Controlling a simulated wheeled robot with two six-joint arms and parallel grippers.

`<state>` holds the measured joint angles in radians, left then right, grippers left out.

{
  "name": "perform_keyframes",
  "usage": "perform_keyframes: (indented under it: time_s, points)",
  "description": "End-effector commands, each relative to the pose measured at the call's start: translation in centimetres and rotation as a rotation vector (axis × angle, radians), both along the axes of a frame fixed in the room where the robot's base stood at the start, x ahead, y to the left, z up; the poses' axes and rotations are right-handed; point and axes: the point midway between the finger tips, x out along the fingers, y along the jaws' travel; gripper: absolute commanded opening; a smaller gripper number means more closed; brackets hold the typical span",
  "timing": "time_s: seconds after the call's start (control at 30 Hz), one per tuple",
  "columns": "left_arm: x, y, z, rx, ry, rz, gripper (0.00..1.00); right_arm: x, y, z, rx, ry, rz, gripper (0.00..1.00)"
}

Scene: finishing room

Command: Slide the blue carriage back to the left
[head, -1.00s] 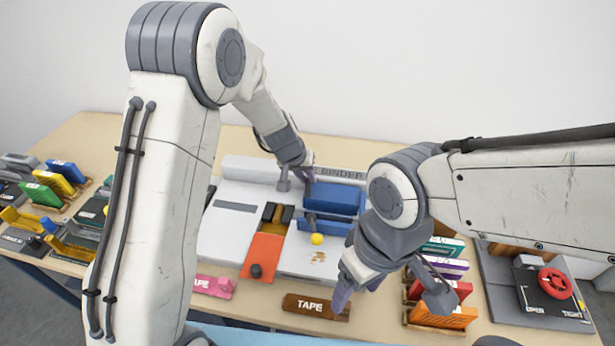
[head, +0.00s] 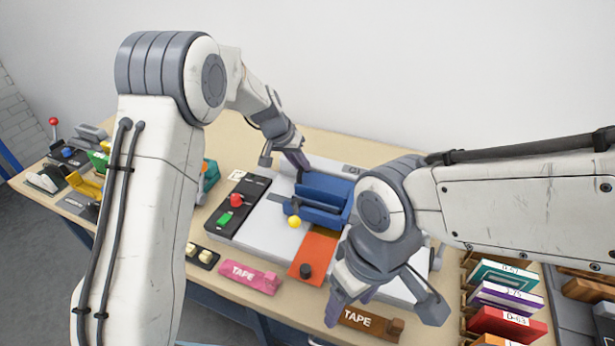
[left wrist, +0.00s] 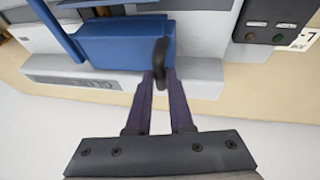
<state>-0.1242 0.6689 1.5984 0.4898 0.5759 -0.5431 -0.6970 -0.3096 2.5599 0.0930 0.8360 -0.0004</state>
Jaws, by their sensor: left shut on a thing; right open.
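My left gripper (head: 299,161) is at the carriage's back left. In the left wrist view its purple fingers (left wrist: 161,78) are shut on a dark handle (left wrist: 160,62) beside the blue carriage (left wrist: 125,42). My right gripper (head: 350,298) is open and empty above the machine's front edge. My right arm hides the carriage's right side.
A dark control panel (head: 237,205) with red and green controls is at the bed's left end. A pink tape block (head: 250,277) and a brown tape block (head: 371,325) lie in front. Coloured binders (head: 508,298) stand at right. The bed between panel and carriage is clear.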

Motion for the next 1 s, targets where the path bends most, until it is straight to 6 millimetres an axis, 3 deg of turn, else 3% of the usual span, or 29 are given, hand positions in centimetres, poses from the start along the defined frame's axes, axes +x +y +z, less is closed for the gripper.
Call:
perform_keyframes:
  time_s: [0.1, 0.33, 0.5, 0.9, 0.93, 1.0]
  points:
    - [1.2, 3.1, -0.3, 0.001, -0.004, 0.004, 0.0, 0.0, 0.0, -1.3, 0.0, 0.0, 0.0, 0.69]
    - [2.5, 6.8, -0.1, 0.001, -0.003, 0.0, 0.0, 0.0, 0.0, -1.9, 0.0, 0.0, 0.0, 0.69]
    - [2.9, 8.0, 0.0, 0.001, -0.002, -0.001, 0.0, 0.0, 0.0, -2.0, 0.0, 0.0, 0.0, 0.69]
    - [3.0, 8.7, 0.0, 0.004, -0.005, 0.002, 0.0, 0.0, 0.0, -2.0, 0.0, 0.0, 0.0, 0.69]
    - [3.0, 8.7, 0.0, 0.005, -0.006, 0.002, 0.23, 0.0, 0.0, -2.0, 0.0, 0.0, 0.0, 0.69]
    - [3.0, 8.7, 0.0, 0.004, -0.005, 0.002, 0.5, 0.0, 0.0, -2.0, 0.0, 0.0, 0.0, 0.69]
